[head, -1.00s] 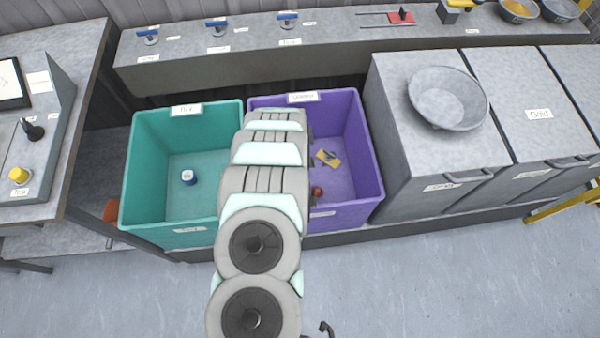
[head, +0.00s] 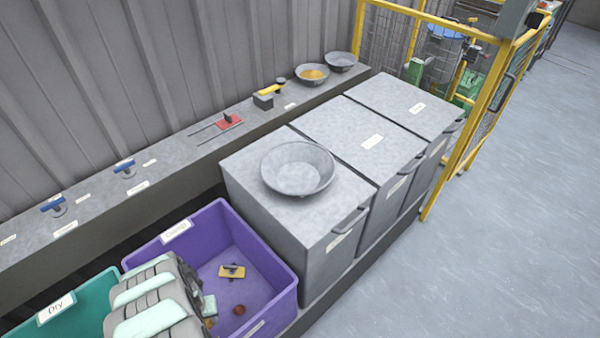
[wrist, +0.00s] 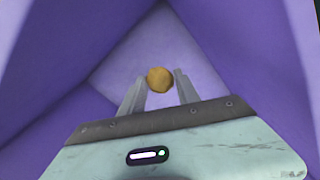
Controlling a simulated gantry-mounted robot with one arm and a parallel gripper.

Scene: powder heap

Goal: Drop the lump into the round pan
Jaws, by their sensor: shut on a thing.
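The lump (wrist: 159,79) is a small, rounded, orange-tan piece. It sits between the tips of the two fingers of my gripper (wrist: 158,84) in the wrist view, with the purple bin's walls behind it. In the head view my gripper (head: 209,305) is at the left part of the purple bin (head: 178,240), with a bit of orange showing at its end; my arm hides most of it. A wide, shallow, grey round pan (head: 298,168) stands on the nearest grey cabinet, right of and beyond the bin. It looks empty.
A yellow block with a dark top (head: 231,271) and a reddish ball (head: 239,310) lie in the purple bin. A teal bin (head: 85,300) is at left. Two smaller bowls (head: 312,75) (head: 341,62) stand on the back shelf. The cabinet tops (head: 372,130) beyond the pan are clear.

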